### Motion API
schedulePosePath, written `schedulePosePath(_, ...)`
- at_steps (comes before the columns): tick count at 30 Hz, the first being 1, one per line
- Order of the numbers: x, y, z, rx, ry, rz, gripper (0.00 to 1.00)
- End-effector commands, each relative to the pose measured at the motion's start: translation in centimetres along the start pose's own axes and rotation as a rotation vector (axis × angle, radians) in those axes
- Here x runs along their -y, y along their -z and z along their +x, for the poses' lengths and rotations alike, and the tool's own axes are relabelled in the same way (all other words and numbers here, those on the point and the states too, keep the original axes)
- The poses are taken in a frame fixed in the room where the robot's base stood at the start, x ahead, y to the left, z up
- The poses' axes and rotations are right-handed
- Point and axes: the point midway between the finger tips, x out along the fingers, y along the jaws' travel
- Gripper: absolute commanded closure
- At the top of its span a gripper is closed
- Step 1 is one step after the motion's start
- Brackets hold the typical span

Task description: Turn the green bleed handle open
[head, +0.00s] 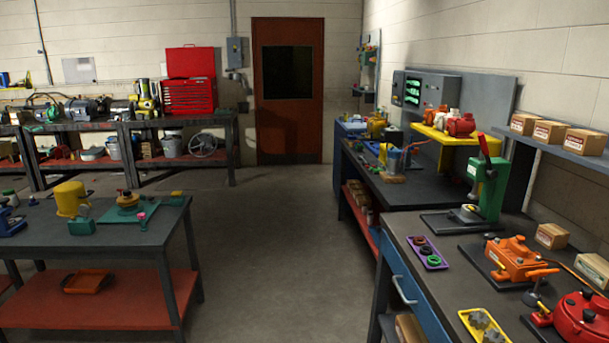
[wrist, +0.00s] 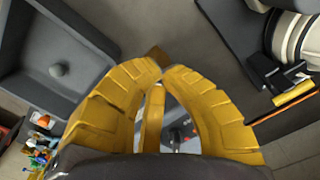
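I cannot pick out a green bleed handle for certain in either view. A small wall-mounted assembly (head: 369,68) right of the door shows green parts, too small to tell apart. The gripper does not show in the head view.
A bench with a green press (head: 487,185), an orange unit (head: 515,258) and a red unit (head: 585,318) runs along the right. A dark table (head: 110,236) stands at left. The floor (head: 270,240) between them is clear towards the brown door (head: 289,130).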

Motion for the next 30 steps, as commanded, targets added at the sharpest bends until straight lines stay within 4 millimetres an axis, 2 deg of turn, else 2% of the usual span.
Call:
schedulePosePath(1, -0.19, -0.13, 0.55, 0.013, -0.006, 0.002, 1.0)
schedulePosePath(30, -0.57, 0.85, 0.48, 0.008, -0.004, 0.001, 1.0)
